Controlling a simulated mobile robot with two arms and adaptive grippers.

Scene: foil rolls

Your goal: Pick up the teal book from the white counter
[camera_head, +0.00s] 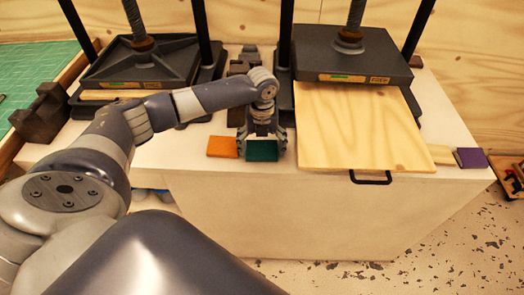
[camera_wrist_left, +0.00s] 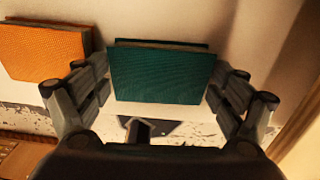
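The teal book (camera_head: 262,151) lies near the front edge of the white counter (camera_head: 190,165), between an orange book and a wooden board. In the left wrist view the teal book (camera_wrist_left: 160,75) sits between the two fingers, its cover and page edge showing. My left gripper (camera_head: 262,145) points down right over the book. It is open in the left wrist view (camera_wrist_left: 160,95), one finger on each side of the book, with small gaps visible. My right gripper is not in view.
An orange book (camera_head: 222,147) lies just left of the teal one. Two dark presses (camera_head: 140,60) (camera_head: 350,60) stand behind. A purple book (camera_head: 471,158) lies at the counter's right end.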

